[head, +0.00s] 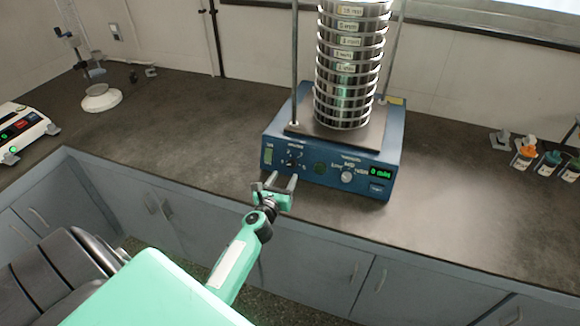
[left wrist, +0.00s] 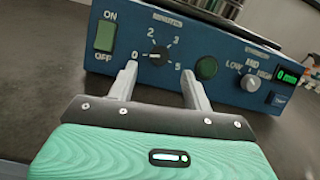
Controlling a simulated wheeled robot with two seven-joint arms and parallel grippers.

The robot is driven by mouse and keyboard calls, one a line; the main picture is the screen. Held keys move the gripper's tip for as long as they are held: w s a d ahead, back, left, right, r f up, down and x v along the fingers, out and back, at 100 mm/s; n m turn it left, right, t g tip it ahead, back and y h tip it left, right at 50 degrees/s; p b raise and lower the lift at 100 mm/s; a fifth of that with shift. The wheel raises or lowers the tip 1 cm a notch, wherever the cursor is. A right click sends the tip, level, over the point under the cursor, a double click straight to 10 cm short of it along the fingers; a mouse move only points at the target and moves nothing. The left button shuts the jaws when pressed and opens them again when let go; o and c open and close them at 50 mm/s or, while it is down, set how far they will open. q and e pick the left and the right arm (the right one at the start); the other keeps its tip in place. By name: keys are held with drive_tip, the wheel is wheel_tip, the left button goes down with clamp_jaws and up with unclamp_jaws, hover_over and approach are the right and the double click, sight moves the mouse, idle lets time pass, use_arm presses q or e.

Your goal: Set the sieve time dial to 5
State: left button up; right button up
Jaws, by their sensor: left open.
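The sieve shaker (head: 330,178) is a blue box on the counter with a tall stack of metal sieves (head: 350,60). Its black time dial (left wrist: 156,52) sits on the front panel among the marks 0, 2, 3 and 5; it is small in the head view (head: 291,162). A light mark on the dial appears to face left, toward 0. The green display (head: 380,173) appears to read 0 min. My left gripper (head: 282,180) is open in front of the panel. In the left wrist view its fingers (left wrist: 158,72) stand on either side below the dial, apparently not gripping it.
Small bottles (head: 548,160) stand at right, a white device (head: 22,130) at left.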

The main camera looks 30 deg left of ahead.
sight(291, 164)
use_arm(q)
drive_tip(key=shift+x, duration=3.2)
drive_tip(key=c, duration=1)
